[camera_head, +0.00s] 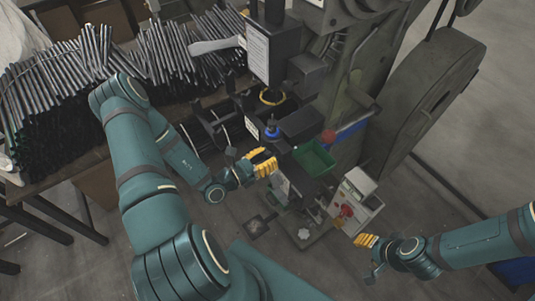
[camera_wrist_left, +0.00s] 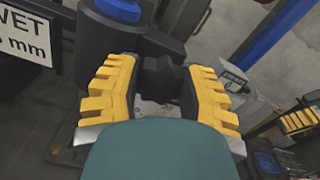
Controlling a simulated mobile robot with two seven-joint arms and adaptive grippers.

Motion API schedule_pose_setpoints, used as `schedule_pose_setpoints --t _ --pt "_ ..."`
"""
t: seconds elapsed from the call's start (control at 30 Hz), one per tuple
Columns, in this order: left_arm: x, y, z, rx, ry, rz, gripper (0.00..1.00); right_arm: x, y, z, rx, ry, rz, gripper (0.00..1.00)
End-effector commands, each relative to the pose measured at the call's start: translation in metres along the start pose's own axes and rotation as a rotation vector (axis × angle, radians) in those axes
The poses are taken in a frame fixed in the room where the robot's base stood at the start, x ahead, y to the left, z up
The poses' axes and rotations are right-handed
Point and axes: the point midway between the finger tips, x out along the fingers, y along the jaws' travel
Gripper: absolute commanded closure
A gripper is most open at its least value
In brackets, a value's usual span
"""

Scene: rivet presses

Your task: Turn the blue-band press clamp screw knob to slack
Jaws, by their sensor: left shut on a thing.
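The press (camera_head: 272,122) with the blue band (camera_head: 271,133) stands in the middle of the head view. The band also shows at the top of the left wrist view (camera_wrist_left: 118,8). The dark clamp screw knob (camera_wrist_left: 160,78) sits between the yellow fingers of my left gripper (camera_wrist_left: 158,92), which is shut on it. In the head view my left gripper (camera_head: 263,163) is just below the blue band, and its fingers hide the knob. My right gripper (camera_head: 367,241) is low at the right, away from the press; its finger gap is too small to judge.
A green bin (camera_head: 314,158) and a control box with red buttons (camera_head: 352,203) stand right of my left gripper. Bundles of metal rods lie on a table (camera_head: 62,160) at the left. A large machine with a wheel (camera_head: 425,100) stands behind.

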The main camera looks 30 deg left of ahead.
Motion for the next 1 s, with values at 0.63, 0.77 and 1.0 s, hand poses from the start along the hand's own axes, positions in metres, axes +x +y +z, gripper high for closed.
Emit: schedule_pose_setpoints --t 0.63,0.77,1.0 --pt "0.001 0.002 0.001 -0.614 -0.001 -0.001 0.94 -0.033 -0.011 -0.005 0.0 0.001 -0.006 0.53" --pt "0.001 0.003 0.0 -0.737 -0.002 -0.002 0.94 -0.038 -0.012 -0.005 0.0 0.001 -0.007 0.53" --pt "0.001 0.004 -0.001 -0.965 -0.002 -0.001 0.94 -0.044 -0.014 -0.006 0.001 0.001 -0.008 0.53"
